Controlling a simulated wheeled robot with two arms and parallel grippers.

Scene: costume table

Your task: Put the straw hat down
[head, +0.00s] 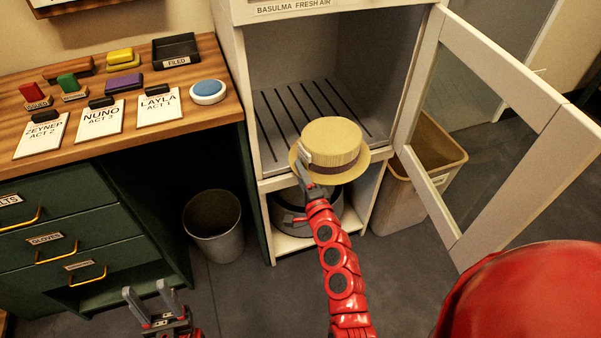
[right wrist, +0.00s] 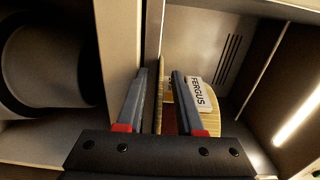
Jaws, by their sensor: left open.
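The straw hat (head: 333,146) is pale yellow with a dark band, crown up. It is at the front of the open cabinet's (head: 276,161) floor, its brim reaching to the front edge. Whether its whole underside rests on the floor is hidden. My right gripper (head: 304,178) is at its front-left brim. In the right wrist view the fingers (right wrist: 160,90) stand apart, with the brim edge between them and a white "FERGUS" tag (right wrist: 201,94) on the hat beside the right finger. My left gripper (head: 152,298) is open and empty, low in front of the drawers.
The cabinet's glass door (head: 495,115) stands open to the right. A dark round object (head: 290,214) sits in the lower compartment. A grey bin (head: 213,226) and a tan bin (head: 440,150) flank the cabinet. A wooden desk (head: 222,118) with cards and stamps is at left.

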